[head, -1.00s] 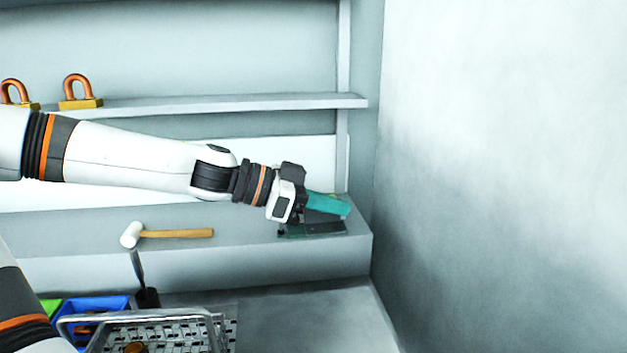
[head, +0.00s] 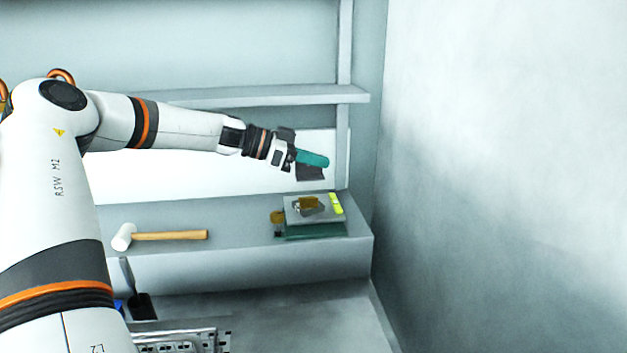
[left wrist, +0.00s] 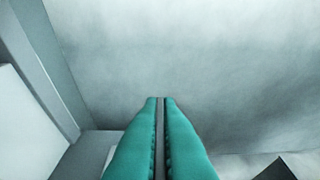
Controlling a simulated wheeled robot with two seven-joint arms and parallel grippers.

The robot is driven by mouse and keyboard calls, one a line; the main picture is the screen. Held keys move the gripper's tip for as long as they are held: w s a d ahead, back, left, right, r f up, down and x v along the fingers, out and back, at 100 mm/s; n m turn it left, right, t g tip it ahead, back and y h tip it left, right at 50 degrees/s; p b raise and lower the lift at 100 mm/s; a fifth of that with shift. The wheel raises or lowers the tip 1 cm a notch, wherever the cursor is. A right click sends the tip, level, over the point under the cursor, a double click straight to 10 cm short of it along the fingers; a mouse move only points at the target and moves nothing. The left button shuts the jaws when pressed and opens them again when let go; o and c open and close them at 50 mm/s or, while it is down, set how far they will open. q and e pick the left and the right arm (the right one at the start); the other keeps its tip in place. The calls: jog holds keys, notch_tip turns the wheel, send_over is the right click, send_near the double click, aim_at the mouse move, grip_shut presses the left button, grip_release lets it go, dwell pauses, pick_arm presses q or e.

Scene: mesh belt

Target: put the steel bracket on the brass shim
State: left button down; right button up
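In the head view, a small brass-coloured piece (head: 307,202), which looks like the brass shim, shows on a grey plate over a green base. A small grey metal piece (head: 310,212), likely the steel bracket, is against it; the two overlap, and I cannot tell exactly how they rest. My left gripper (head: 326,161) is in the air above and behind this stack, apart from it. Its teal fingers are together in the left wrist view (left wrist: 160,99), with only a thin gap and nothing visible between them. My right gripper is out of view.
The grey plate (head: 292,217) has a yellow-green strip (head: 336,204) at its right. A mallet (head: 165,236) lies left on the ledge (head: 230,218). A wall (head: 500,180) closes the right side. A shelf (head: 270,97) runs behind. A wire basket (head: 180,340) stands in front.

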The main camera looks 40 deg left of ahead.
aim_at(314, 180)
pick_arm(q)
jog(key=shift+w+a+f, duration=0.2)
jog(key=shift+w+a, duration=0.25)
jog(key=shift+a, duration=0.1)
jog(key=shift+w+a+f, duration=0.2)
jog(key=shift+w+a, duration=0.2)
jog(key=shift+a, duration=0.15)
jog(key=shift+d+f, duration=0.1)
jog(key=shift+f, duration=0.6)
notch_tip(314, 180, down, 4)
jog(key=shift+s+r+p, duration=0.1)
jog(key=shift+p, duration=0.3)
jog(key=shift+w+a+f, duration=0.2)
jog(key=shift+w+f, duration=0.05)
jog(key=shift+f, duration=0.3)
jog(key=shift+s, duration=0.1)
jog(key=shift+f, duration=0.1)
jog(key=c, duration=1.6)
grip_release()
jog(key=shift+c, duration=0.2)
